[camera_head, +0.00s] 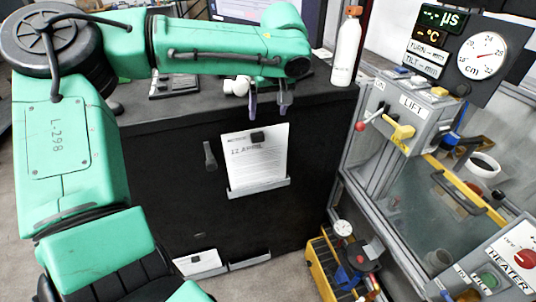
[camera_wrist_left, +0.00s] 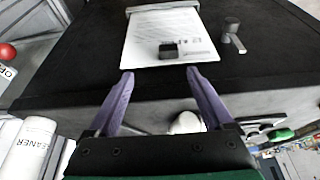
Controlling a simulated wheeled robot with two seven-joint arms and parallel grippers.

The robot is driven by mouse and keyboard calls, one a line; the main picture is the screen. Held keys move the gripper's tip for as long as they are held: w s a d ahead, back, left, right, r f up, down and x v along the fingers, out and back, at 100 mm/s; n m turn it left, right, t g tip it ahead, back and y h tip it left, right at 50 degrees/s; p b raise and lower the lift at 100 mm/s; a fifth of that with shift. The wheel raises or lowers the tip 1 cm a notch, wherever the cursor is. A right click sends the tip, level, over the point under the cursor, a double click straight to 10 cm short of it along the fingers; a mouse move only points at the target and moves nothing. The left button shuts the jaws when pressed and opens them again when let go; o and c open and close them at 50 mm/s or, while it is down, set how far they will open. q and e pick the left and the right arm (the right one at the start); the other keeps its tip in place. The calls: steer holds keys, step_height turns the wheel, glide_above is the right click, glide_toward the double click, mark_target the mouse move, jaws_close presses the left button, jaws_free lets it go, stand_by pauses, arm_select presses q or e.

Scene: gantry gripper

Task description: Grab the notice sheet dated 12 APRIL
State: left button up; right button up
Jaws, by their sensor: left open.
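The notice sheet (camera_head: 258,160) is a white page on the black front of the cabinet, its heading seeming to read "12 APRIL". A small black clip or magnet (camera_head: 257,137) sits at its top, and its lower edge stands in a grey ledge (camera_head: 259,188). The sheet also shows in the left wrist view (camera_wrist_left: 170,28), upside down. My left gripper (camera_head: 269,112) is open and empty, just above the sheet's top edge. In the left wrist view its two purple fingers (camera_wrist_left: 158,78) are apart, with the sheet beyond their tips. My right gripper is not in view.
A grey handle-like piece (camera_head: 209,155) is left of the sheet. More white paper (camera_head: 198,262) lies low at the cabinet's foot beside another ledge. A white bottle (camera_head: 346,50) stands on the cabinet top. A framed machine with a LIFT panel (camera_head: 413,104) stands at right.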

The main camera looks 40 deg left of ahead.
arm_select(q)
steer(key=p, duration=0.2)
glide_above(258, 138)
steer(key=s+d, duration=0.2)
step_height(258, 138, down, 6)
steer(key=f, duration=0.1)
steer(key=x, duration=0.2)
steer(key=p+x, duration=0.1)
steer(key=x, duration=0.1)
steer(key=p+x, duration=0.1)
steer(key=x, duration=0.1)
steer(key=shift+w+a, duration=0.1)
steer(key=shift+w, duration=0.35)
steer(key=shift+a+f, duration=0.1)
jaws_close()
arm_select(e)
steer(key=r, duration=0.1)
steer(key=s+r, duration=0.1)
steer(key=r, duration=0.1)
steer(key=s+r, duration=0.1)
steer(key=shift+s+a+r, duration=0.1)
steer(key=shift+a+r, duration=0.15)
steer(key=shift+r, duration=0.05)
